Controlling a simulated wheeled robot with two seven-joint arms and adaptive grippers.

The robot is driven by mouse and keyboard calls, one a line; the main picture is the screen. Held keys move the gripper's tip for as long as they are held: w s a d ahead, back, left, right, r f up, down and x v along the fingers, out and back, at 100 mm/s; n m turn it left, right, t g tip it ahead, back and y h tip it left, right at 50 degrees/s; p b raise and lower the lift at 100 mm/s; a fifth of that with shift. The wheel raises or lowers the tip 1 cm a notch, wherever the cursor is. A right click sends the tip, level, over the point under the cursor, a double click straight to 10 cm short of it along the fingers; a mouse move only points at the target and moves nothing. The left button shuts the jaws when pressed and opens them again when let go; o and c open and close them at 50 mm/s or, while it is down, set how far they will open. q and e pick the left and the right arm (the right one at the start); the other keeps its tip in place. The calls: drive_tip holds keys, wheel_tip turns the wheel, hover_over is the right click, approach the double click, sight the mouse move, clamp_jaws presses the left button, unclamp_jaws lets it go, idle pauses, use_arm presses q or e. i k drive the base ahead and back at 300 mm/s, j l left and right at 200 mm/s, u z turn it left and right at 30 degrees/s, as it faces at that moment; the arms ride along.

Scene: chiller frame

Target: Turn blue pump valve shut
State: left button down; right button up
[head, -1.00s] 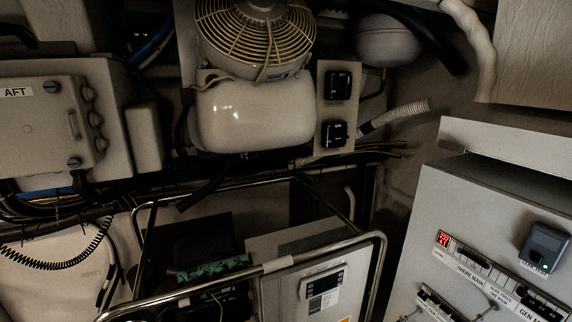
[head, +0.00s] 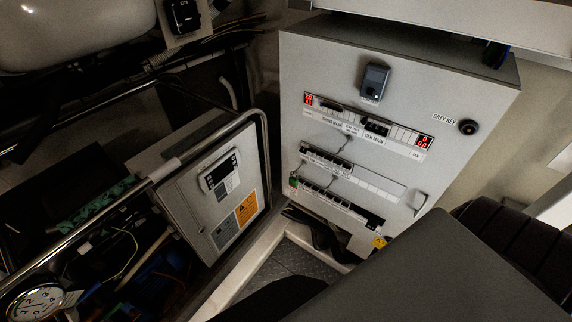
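I cannot make out a blue pump valve for certain in the head view. Dark blue parts (head: 172,268) show low inside the chiller frame (head: 160,170) at the lower left, but they are dim and I cannot tell what they are. A round pressure gauge (head: 36,302) sits at the lower left corner. A grey control box (head: 212,190) with a small display stands within the metal tube frame. Neither of my grippers shows in the view.
A grey electrical panel (head: 400,62) with red displays and rows of breakers stands at centre right. A grey slab-like surface (head: 430,275) fills the lower right. A patterned floor patch (head: 285,270) lies between the frame and the panel. A white tank (head: 70,30) hangs at upper left.

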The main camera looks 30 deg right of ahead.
sight(95, 285)
drive_tip(key=u, duration=1.2)
